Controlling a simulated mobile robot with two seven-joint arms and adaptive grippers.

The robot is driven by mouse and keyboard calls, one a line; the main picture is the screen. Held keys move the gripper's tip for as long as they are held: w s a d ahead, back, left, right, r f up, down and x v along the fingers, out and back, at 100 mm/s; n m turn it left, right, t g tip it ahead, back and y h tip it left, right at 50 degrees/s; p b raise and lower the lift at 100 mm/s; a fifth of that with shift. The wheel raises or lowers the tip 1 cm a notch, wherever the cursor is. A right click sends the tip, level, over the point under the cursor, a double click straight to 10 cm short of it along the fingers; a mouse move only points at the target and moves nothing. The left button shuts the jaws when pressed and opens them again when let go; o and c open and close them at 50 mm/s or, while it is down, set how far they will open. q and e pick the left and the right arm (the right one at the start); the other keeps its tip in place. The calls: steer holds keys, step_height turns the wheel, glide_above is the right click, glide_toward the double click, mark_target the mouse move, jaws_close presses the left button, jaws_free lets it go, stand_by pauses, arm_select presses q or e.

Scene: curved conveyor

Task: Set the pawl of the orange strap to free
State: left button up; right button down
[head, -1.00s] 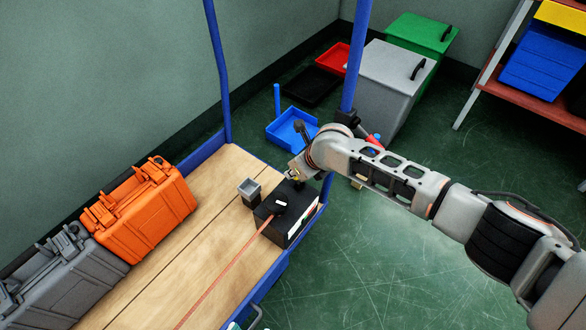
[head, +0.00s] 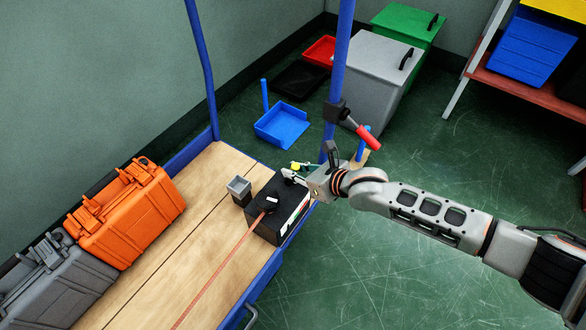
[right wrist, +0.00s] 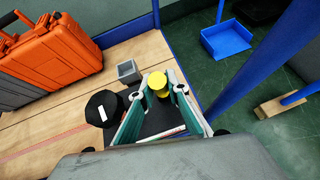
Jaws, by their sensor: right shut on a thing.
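The orange strap (head: 220,271) runs along the wooden deck to a black ratchet box (head: 282,222) at the deck's edge. A black knob with a white mark (head: 271,204) sits on the box; it also shows in the right wrist view (right wrist: 103,108). My right gripper (head: 292,174) is at the far end of the box top. In the right wrist view its two fingers (right wrist: 158,92) stand on either side of a yellow-topped pawl lever (right wrist: 157,80), shut on it. The lever's lower part is hidden between the fingers. My left gripper is out of view.
A small grey open cup (head: 239,189) stands beside the box. An orange case (head: 130,220) and a grey case (head: 55,282) stand at the left of the deck. A blue post (head: 338,85) with a red-handled clamp (head: 366,135) rises close to my right wrist.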

steer(key=shift+f, duration=0.1)
steer(key=c, duration=1.9)
jaws_free()
steer(key=v, duration=1.2)
